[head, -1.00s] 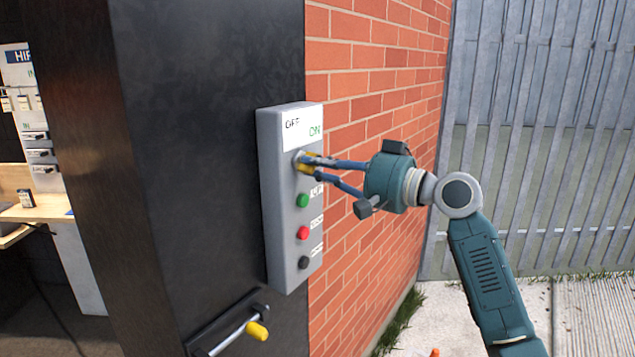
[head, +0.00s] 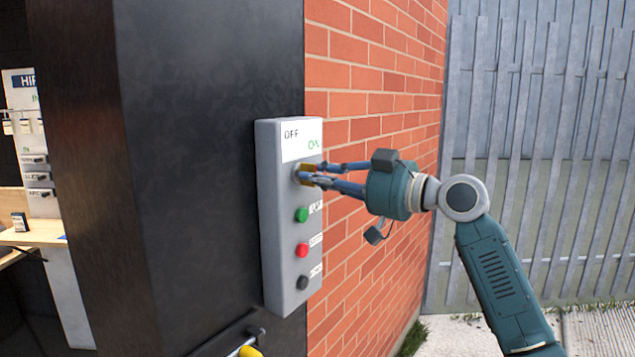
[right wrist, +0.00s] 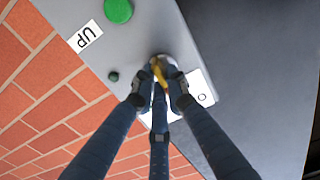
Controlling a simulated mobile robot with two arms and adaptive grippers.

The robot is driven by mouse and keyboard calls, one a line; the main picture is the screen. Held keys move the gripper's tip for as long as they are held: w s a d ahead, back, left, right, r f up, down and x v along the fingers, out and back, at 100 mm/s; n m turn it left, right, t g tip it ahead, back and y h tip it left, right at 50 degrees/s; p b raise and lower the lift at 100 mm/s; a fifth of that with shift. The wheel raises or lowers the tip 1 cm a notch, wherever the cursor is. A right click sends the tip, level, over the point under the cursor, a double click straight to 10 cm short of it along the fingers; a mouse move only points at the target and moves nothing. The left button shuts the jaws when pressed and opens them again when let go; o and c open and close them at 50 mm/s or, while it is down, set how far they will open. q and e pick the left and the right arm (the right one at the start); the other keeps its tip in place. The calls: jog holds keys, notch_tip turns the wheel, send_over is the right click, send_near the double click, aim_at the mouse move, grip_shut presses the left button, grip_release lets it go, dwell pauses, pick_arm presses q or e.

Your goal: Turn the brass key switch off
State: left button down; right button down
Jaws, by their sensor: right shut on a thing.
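The brass key switch (right wrist: 158,72) is at the upper part of a grey control box (head: 271,240), below a white label reading OFF on the left and ON on the right. My right gripper (head: 307,176) comes in from the right in the head view and is shut on the key. In the right wrist view the fingers (right wrist: 158,82) close around the yellow-brass key, hiding much of it. The exact angle of the key is hard to tell. My left gripper is not in view.
Below the key are a green button (head: 302,215), a red button (head: 302,250) and a black button (head: 303,282). The box hangs on a dark post (head: 215,180) beside a brick wall (head: 375,110). A yellow-ended lever (head: 249,352) sticks out low down.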

jog(key=shift+f+n, duration=0.1)
jog(key=shift+n, duration=0.2)
dwell(0.4)
jog(key=c, duration=1.7)
grip_release()
jog(key=shift+c, duration=0.2)
jog(key=v, duration=1.2)
